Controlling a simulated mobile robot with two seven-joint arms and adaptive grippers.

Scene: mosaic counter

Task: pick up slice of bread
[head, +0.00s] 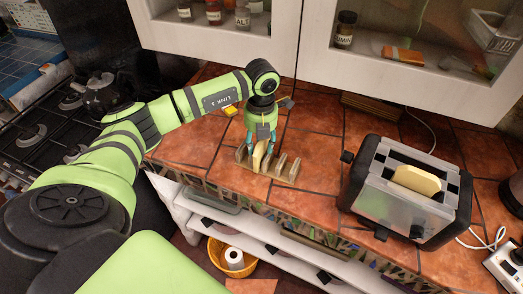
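A slice of bread (259,156) stands upright in a light wooden rack (285,170) on the tiled counter. My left gripper (260,145) points down over the rack, its two fingers apart on either side of the slice's upper part. The fingers look wider apart than the slice, so the gripper seems open, though contact is hard to judge at this size. The gripper hides part of the slice and the back of the rack. A second slice of bread (416,180) sticks out of the silver and black toaster (385,196) on the right. My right gripper is not in view.
The terracotta counter (320,155) is clear between rack and toaster. White cabinets (400,80) with glass doors hang behind. A black stove (40,135) is at the left. A white cable and a power strip (508,265) lie at the right.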

